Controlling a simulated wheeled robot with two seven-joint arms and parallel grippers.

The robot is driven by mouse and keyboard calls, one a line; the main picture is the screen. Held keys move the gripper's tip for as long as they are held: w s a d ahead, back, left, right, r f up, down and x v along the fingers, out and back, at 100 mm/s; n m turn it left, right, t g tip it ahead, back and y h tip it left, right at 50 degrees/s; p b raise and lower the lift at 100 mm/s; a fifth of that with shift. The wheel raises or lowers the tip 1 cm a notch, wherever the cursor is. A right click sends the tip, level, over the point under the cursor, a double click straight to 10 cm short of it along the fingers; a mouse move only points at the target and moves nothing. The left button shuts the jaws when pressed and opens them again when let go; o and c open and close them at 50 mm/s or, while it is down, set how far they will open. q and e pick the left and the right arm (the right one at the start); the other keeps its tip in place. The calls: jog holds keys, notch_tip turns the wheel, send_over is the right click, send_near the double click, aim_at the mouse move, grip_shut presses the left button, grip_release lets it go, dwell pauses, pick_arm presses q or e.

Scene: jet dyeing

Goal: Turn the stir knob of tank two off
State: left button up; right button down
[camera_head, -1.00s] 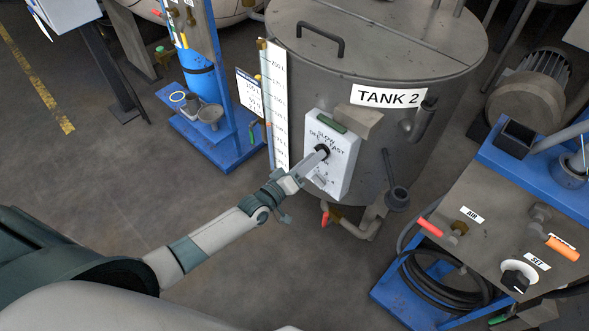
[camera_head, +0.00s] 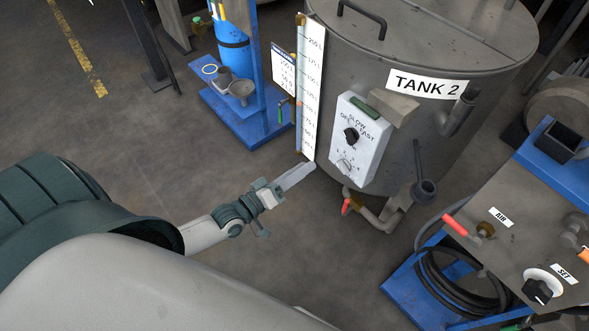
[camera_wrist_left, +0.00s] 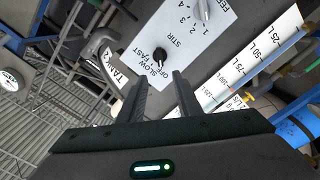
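The stir knob (camera_head: 350,136) is a small black knob on the white control box (camera_head: 373,150) on the side of tank 2 (camera_head: 340,70). It has SLOW, OFF and FAST printed around it; I cannot tell surely which mark it points at. The knob also shows in the left wrist view (camera_wrist_left: 160,57), just ahead of the fingertips and apart from them. My left gripper (camera_head: 303,173) is below and left of the box, touching nothing I can see. In the left wrist view its two fingers (camera_wrist_left: 161,77) stand apart with nothing between them. My right gripper is out of view.
A grey feed knob (camera_head: 344,166) sits below the stir knob. A white level scale (camera_head: 312,90) runs up the tank's left side. A red-handled valve (camera_head: 346,206) and pipe are under the box. A blue cart (camera_head: 420,290) stands right. Floor at left is clear.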

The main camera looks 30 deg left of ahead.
pick_arm(q)
jog(key=shift+v, duration=1.1)
jog(key=shift+f, duration=0.15)
notch_tip(320, 180, down, 14)
jog(key=s+m+g+y, duration=0.2)
jog(key=s+m+g, duration=0.1)
jog(key=s+d+f+m+g+y, duration=0.1)
jog(key=s+d+f+m+g, duration=0.1)
jog(key=s+f, duration=0.6)
jog(key=s+d+f+m+g+y, duration=0.1)
jog(key=s+d+f+m+g, duration=0.2)
jog(key=s+f, duration=0.6)
notch_tip(320, 180, down, 7)
jog(key=d+g, duration=0.2)
jog(key=g, duration=0.1)
jog(key=shift+s+m+y, duration=0.2)
jog(key=shift+m+y, duration=0.1)
jog(key=shift+y, duration=0.1)
jog(key=shift+d+f, duration=0.1)
